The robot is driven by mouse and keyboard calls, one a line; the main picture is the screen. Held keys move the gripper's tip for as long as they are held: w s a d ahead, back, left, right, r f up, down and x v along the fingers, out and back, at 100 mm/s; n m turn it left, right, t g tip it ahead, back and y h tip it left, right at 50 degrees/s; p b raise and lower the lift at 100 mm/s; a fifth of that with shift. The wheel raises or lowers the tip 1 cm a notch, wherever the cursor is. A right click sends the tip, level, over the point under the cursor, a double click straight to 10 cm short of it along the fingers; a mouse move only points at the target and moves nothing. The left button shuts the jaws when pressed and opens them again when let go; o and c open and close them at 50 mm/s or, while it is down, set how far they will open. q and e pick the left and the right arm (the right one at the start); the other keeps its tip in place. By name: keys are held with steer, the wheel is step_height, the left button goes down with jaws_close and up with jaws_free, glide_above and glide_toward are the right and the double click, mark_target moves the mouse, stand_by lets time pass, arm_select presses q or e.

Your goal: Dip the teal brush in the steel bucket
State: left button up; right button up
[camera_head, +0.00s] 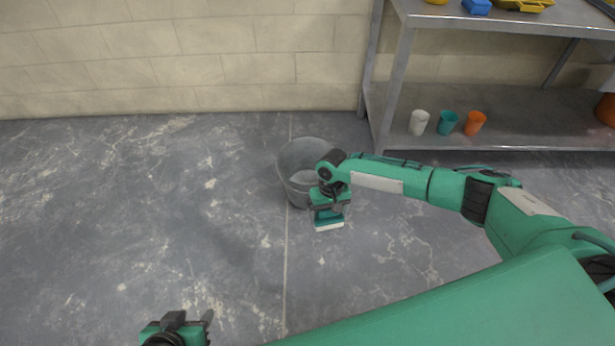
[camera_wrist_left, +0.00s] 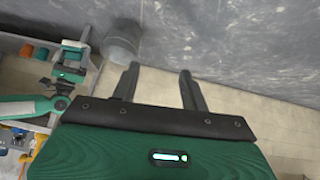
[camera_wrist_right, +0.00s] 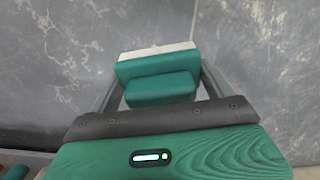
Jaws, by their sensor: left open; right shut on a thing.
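The steel bucket (camera_head: 290,170) stands on the floor near the wall, grey, with something pale grey inside. It also shows in the left wrist view (camera_wrist_left: 122,40). My right gripper (camera_head: 328,208) is shut on the teal brush (camera_head: 329,223), which has a pale bristle edge. The brush is in front of the bucket's right side in the head view, apparently outside its opening; its height above the floor is hard to tell. In the right wrist view the brush (camera_wrist_right: 157,75) sits between the fingers. My left gripper (camera_head: 190,318) is open and empty at the bottom; its spread fingers show in the left wrist view (camera_wrist_left: 158,85).
A metal shelf (camera_head: 560,130) stands at the right. Its lower board carries a white cup (camera_head: 418,122), a teal cup (camera_head: 447,122) and an orange cup (camera_head: 474,123). A blue item (camera_head: 477,6) lies on top. The floor left of the bucket is clear.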

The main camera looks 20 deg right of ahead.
mark_target(327, 222)
step_height(327, 222, down, 2)
steer(key=shift+f+b, duration=0.1)
steer(key=shift+b, duration=0.35)
steer(key=shift+f+b, duration=0.65)
steer(key=shift+f, duration=0.65)
arm_select(q)
steer(key=w+d+t+h+b, duration=0.35)
steer(key=d+t, duration=0.25)
steer(key=d, duration=0.2)
steer(key=w+a+r+t, duration=0.1)
steer(key=w+r+t, duration=0.2)
steer(key=r, duration=0.6)
steer(key=shift+a+t+h, duration=0.35)
steer(key=shift+a+t, duration=0.05)
steer(key=shift+t, duration=0.8)
arm_select(e)
step_height(327, 222, down, 7)
steer(key=shift+f, duration=0.2)
arm_select(q)
steer(key=shift+s+f, duration=0.1)
steer(key=shift+f, duration=0.2)
steer(key=shift+r, duration=0.15)
